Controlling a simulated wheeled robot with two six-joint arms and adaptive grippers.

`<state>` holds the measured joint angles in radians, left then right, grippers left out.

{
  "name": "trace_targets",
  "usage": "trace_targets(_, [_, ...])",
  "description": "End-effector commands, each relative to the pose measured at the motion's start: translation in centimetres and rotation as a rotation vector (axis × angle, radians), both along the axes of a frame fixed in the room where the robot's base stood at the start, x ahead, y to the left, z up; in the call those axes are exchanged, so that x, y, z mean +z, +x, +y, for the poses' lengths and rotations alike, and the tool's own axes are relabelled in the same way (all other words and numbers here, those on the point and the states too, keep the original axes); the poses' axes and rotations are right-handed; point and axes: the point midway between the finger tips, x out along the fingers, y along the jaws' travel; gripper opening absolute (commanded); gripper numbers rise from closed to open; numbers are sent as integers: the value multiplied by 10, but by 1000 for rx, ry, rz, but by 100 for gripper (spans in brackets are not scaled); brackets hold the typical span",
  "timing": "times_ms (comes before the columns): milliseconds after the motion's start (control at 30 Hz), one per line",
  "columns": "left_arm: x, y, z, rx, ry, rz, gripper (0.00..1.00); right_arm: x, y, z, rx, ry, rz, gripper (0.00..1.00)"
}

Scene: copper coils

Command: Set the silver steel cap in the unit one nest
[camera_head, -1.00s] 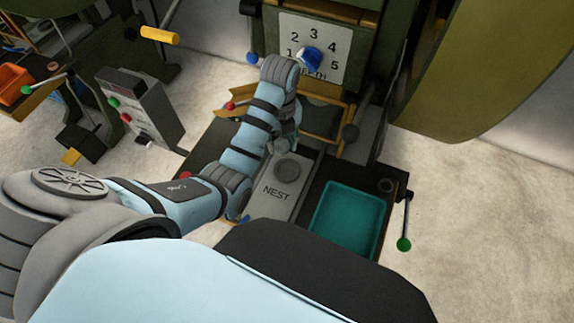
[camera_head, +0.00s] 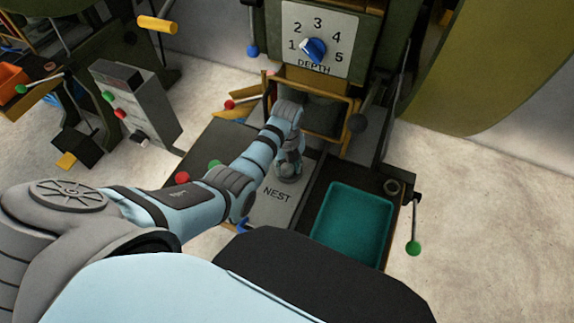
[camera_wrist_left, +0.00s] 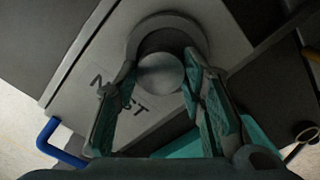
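My left gripper (camera_head: 288,177) is over the round nest at the far end of the grey plate marked NEST (camera_head: 268,208). In the left wrist view, the gripper (camera_wrist_left: 160,76) has its two fingers on either side of the round silver steel cap (camera_wrist_left: 160,73) and appears shut on it. The cap overlaps the near part of the raised round nest (camera_wrist_left: 197,30), whose dark inside shows beyond it. I cannot tell whether the cap touches the nest. The arm and gripper hide most of the nest in the head view. My right gripper is not in view.
A teal tray (camera_head: 326,235) lies right of the plate, with a green-knobbed lever (camera_head: 414,247) beyond it. Behind the nest stands a yellow-framed opening (camera_head: 347,120) under a blue depth dial (camera_head: 313,50). Red (camera_head: 182,178) and green buttons are left of the plate.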

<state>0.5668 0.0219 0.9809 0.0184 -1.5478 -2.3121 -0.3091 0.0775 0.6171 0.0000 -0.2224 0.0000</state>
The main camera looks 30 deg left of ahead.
Motion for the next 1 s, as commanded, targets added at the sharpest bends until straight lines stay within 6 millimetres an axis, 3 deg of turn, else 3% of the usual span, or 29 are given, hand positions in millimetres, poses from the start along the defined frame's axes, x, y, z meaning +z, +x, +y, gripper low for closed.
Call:
trace_targets(100, [0,0,0,0,0,0,55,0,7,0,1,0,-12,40])
trace_targets(467, [9,0,0,0,-1,-2,55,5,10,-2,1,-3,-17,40])
trace_targets(800, [97,1,0,0,0,-3,55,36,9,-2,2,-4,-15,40])
trace_targets(1000, [123,0,0,0,1,-1,55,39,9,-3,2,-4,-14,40])
